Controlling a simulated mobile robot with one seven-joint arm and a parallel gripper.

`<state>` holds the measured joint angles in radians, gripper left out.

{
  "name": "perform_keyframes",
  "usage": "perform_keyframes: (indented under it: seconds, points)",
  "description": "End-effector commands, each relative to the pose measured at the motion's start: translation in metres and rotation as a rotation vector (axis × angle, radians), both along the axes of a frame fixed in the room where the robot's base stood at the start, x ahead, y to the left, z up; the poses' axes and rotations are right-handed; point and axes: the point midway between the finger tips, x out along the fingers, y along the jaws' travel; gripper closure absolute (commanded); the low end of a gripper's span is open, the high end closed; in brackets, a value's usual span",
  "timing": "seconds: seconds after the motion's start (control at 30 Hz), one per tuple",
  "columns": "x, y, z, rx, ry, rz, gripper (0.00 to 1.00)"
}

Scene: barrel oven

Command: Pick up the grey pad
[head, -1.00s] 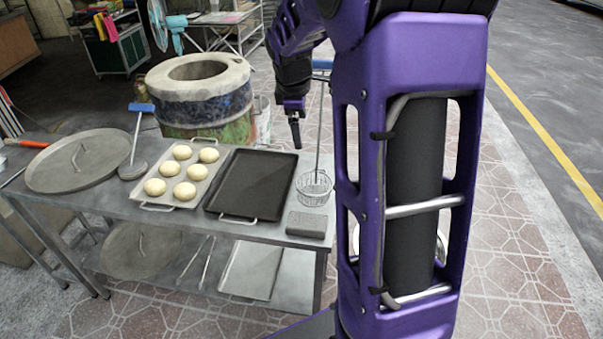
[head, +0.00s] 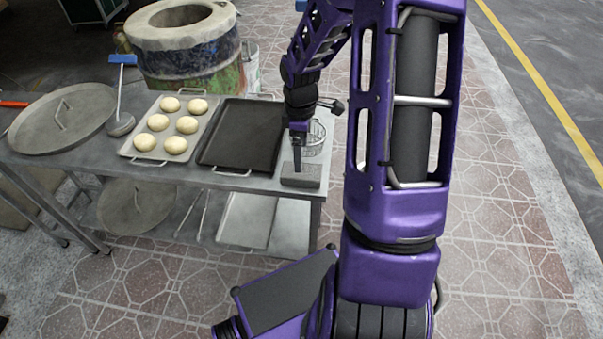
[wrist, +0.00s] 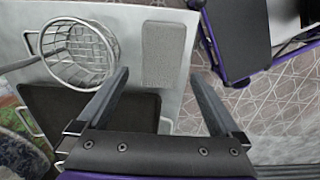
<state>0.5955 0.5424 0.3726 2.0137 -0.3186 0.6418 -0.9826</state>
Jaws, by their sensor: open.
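The grey pad (head: 301,175) is a small flat block lying at the right front corner of the metal table. In the wrist view the pad (wrist: 167,53) lies ahead of and between the two open fingers, apart from them as far as I can see. My gripper (head: 298,160) points down over the pad in the head view, and its fingers cover a small part of it. The gripper also shows in the wrist view (wrist: 160,90), open and empty.
A wire basket (wrist: 78,54) stands beside the pad. A dark tray (head: 243,135) and a tray of dough balls (head: 151,138) lie to the left on the table (head: 237,183). A round lid (head: 62,120) and the barrel oven (head: 186,55) are farther left and behind. Tiled floor lies right of the table.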

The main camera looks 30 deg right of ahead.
Motion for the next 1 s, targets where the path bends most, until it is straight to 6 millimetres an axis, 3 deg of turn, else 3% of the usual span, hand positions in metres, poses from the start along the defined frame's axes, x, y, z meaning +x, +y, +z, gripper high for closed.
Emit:
perform_keyframes:
  seconds: [0.23,0.5,0.8,0.87,1.0]
  points:
    - [-0.002,0.000,-0.019,0.000,0.002,0.000,0.00]
    - [-0.004,0.000,-0.057,0.001,0.001,0.000,0.00]
    - [-0.004,0.000,-0.062,-0.001,-0.001,-0.001,0.00]
    - [-0.004,0.000,-0.062,-0.001,-0.001,-0.001,0.07]
    - [-0.004,0.000,-0.062,-0.001,-0.001,-0.001,0.32]
